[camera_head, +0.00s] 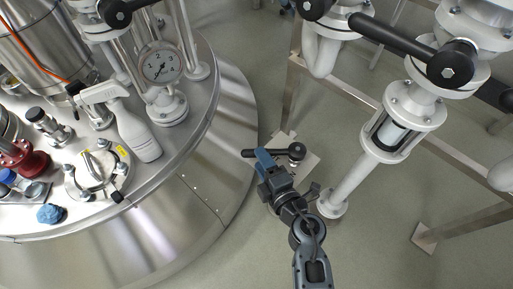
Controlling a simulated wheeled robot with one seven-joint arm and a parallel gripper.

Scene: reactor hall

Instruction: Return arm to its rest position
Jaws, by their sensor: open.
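My arm reaches up from the bottom edge, right of centre, and is bent. My gripper (265,162) is at its far end, dark with a blue part at the tip. It is open, and I see nothing held in it. In the picture the tip overlaps a black lever handle (283,152) with a round hub at its right end. I cannot tell whether the gripper touches the lever.
The steel reactor vessel (232,110) fills the left; its lid carries a gauge (160,67), a white spray bottle (136,130) and a blue crumpled cloth (50,214). White pipes with a sight glass (392,132) and a metal frame stand right.

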